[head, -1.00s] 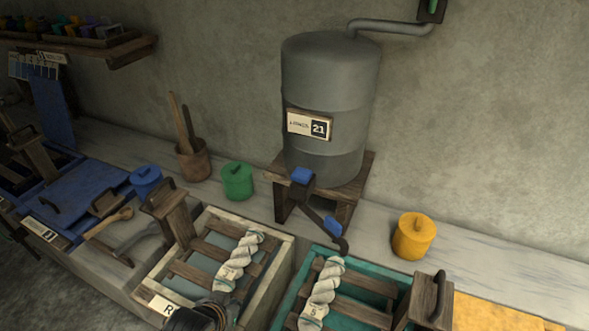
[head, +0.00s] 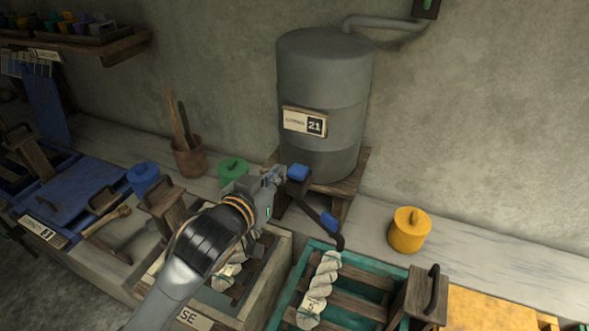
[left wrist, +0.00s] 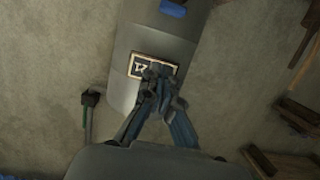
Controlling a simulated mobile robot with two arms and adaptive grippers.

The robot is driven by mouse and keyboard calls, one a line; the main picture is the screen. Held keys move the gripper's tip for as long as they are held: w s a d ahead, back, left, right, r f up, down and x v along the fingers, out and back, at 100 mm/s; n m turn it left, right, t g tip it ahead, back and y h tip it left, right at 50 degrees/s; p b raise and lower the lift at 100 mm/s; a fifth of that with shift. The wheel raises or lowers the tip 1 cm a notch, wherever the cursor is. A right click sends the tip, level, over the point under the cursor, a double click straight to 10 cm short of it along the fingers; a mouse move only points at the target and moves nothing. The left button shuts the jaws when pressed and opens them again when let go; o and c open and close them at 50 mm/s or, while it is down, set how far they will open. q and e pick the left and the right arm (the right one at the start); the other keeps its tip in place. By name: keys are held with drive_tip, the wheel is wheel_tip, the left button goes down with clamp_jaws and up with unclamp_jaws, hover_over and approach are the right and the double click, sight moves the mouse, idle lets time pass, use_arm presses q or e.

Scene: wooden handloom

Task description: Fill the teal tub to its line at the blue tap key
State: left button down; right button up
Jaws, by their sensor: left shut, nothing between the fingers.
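The teal tub (head: 369,277) stands below the spout. A pale twisted skein (head: 322,285) lies on its wooden slats, and its water level and line cannot be made out. The blue tap key (head: 298,172) is at the foot of the grey tank (head: 325,95); a blue patch at the top edge of the left wrist view (left wrist: 173,8) looks like it. The dark spout slants down right to the tub's back corner. My left gripper (head: 279,176) is shut and empty, just left of the key; contact cannot be told. It shows in the left wrist view (left wrist: 158,72). My right gripper is out of view.
A cream-rimmed tub (head: 282,262) stands left of the teal one, partly behind my left arm. A yellow lidded pot (head: 409,232) sits on the ledge right of the tank; a green pot (head: 233,168) is behind my gripper. A wooden block with a handle (head: 424,295) is at the teal tub's right.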

use_arm(q)
drive_tip(key=p, duration=0.2)
hover_over(295, 170)
drive_tip(key=s, duration=0.2)
wheel_tip(295, 170, down, 2)
drive_tip(key=shift+f, duration=0.2)
wheel_tip(295, 170, down, 3)
drive_tip(key=shift+s+r+p, duration=0.1)
drive_tip(key=shift+s+p, duration=0.05)
drive_tip(key=shift+p, duration=0.35)
drive_tip(key=shift+s+a+f, duration=0.1)
drive_tip(key=shift+f, duration=0.55)
